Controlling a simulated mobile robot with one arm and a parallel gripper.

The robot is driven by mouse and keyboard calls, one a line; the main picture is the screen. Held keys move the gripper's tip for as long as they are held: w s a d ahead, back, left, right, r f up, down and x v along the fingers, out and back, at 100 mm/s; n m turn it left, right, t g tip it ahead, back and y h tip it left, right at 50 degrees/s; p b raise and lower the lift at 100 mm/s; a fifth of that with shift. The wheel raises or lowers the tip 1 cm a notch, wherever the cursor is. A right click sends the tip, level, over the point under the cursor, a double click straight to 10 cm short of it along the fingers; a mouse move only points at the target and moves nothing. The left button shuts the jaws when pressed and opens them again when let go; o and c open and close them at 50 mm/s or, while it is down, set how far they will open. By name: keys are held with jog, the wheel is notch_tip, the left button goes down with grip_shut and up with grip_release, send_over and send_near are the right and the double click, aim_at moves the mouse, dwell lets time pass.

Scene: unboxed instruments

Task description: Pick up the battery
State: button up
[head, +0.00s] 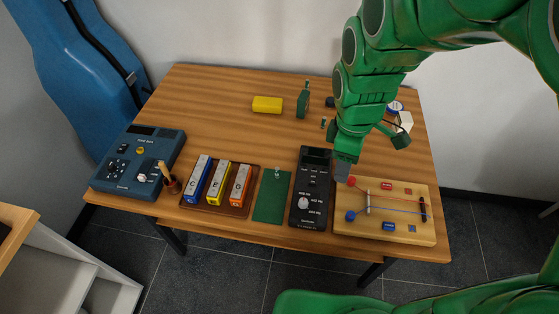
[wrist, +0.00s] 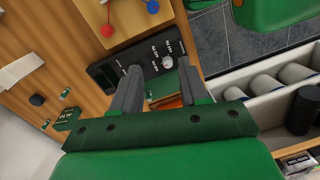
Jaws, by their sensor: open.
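Two small green-and-pale pieces that could be the battery stand at the back of the table. One (head: 323,122) is right of and nearer than a small green box; it also shows in the wrist view (wrist: 72,95). The other (head: 307,84) is behind that box and shows in the wrist view (wrist: 46,124). They are too small to tell which is the battery. My gripper (head: 342,171) is open and empty, nearer the front than both pieces, above the gap between the black meter and the wooden board. Its grey fingers (wrist: 158,88) point toward the meter.
The black meter (head: 315,182), wooden circuit board (head: 390,232), green mat (head: 271,200), tray of coloured blocks (head: 240,210) and blue instrument (head: 125,170) line the front. The table's middle is clear.

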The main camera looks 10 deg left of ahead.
jog(key=w+a+f+n, duration=0.6)
jog(key=a+n, duration=0.2)
jog(key=n, duration=0.8)
send_over(277, 168)
jog(key=shift+t, duration=0.4)
jog(key=f, duration=0.6)
jog(key=shift+w+f, duration=0.2)
jog(key=shift+w, duration=0.05)
jog(key=shift+s+f, duration=0.15)
jog(key=shift+f, duration=1.8)
jog(key=shift+s+f, duration=0.1)
jog(key=shift+f, duration=1.8)
grip_shut()
